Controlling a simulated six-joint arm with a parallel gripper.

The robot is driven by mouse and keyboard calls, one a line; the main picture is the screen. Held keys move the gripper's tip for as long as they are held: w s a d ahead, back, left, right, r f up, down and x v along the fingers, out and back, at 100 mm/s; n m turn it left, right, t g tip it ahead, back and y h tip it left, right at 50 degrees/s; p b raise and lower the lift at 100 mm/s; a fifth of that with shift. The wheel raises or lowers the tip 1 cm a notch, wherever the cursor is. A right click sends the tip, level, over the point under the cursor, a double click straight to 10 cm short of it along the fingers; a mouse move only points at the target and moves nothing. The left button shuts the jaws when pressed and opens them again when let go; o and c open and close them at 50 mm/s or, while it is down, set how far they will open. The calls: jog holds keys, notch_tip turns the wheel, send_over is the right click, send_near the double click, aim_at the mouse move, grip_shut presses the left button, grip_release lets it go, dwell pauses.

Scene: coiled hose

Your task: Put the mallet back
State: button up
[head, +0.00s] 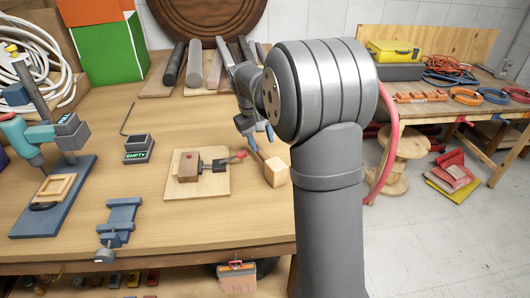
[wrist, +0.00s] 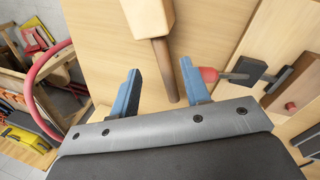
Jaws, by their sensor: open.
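The wooden mallet lies on the workbench, its pale block head (head: 277,172) near the right edge of the bench. Its brown handle (wrist: 164,72) runs from the head (wrist: 148,15) towards my gripper. My gripper (head: 261,138) is open and empty, with blue fingers pointing down near the handle. In the wrist view the handle shows between the two fingers (wrist: 159,68), touching neither visibly. I cannot tell how far the fingertips are above the bench. My arm hides part of the bench's right side.
A toggle clamp with a red-tipped lever (head: 240,154) on a wooden board (head: 218,188) sits close left of the mallet. A dark block marked EMPTY (head: 138,148), a blue vise (head: 121,217) and a drill press (head: 50,130) stand further left. Several rods (head: 194,62) lie behind.

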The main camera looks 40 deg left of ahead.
aim_at(267, 158)
jog(key=shift+v, duration=1.45)
jog(key=shift+d+f, duration=0.1)
jog(key=x, duration=1.1)
jog(key=shift+f, duration=0.3)
jog(key=shift+w, duration=0.15)
jog(key=shift+w+v, duration=0.15)
jog(key=shift+v, duration=0.65)
jog(key=shift+w+v, duration=0.15)
jog(key=shift+v, duration=0.65)
jog(key=shift+d+r, duration=0.1)
jog(key=shift+d, duration=0.05)
